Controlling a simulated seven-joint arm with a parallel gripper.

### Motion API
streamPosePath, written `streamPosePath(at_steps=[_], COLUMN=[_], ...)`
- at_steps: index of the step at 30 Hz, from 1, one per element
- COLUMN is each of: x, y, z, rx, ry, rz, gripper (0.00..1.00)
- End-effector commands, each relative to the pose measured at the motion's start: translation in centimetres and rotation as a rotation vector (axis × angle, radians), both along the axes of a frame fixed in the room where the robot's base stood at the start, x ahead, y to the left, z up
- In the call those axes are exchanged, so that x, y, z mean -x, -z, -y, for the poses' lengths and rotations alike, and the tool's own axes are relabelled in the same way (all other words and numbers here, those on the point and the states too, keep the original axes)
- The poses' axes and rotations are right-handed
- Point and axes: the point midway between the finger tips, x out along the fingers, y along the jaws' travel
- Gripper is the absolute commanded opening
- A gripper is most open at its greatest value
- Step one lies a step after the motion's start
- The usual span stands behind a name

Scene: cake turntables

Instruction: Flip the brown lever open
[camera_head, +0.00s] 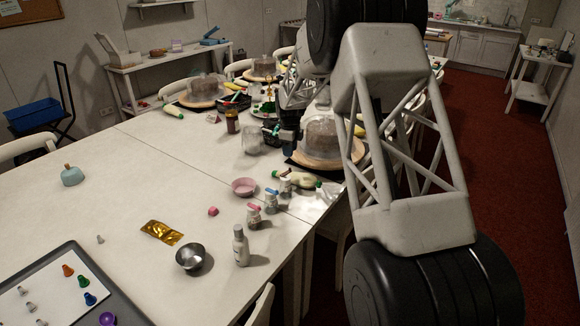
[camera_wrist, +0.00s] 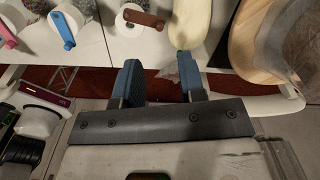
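The brown lever (camera_wrist: 145,18) sits on top of a small whitish jar (camera_wrist: 130,32) at the top edge of the wrist view. In the head view, the brown lever (camera_head: 284,173) tops the farthest of three small jars near the table's right edge. My gripper (camera_wrist: 161,70) is open, its two blue fingers apart with nothing held between them. In the wrist view the fingers are below and to the right of the brown lever, apart from it. In the head view, my arm and the clutter hide much of the gripper.
Jars with a blue lever (camera_wrist: 63,31) and a pink lever (camera_wrist: 8,34) stand left of the brown one. A pale green-tipped bag (camera_wrist: 190,22) lies right of it, near a wooden turntable (camera_wrist: 247,48). A pink bowl (camera_head: 244,187) is nearby.

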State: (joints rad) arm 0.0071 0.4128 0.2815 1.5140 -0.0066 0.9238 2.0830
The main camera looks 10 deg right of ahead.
Motion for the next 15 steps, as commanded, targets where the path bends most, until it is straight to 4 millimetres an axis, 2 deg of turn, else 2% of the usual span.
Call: streamPosePath(at_steps=[8, 15], x=[0.0, 0.0], y=[0.3, 2.1], z=[0.0, 0.0], rx=[0.0, 0.0], ry=[-0.001, -0.001], rz=[-0.001, -0.001], gripper=[0.37, 0.37])
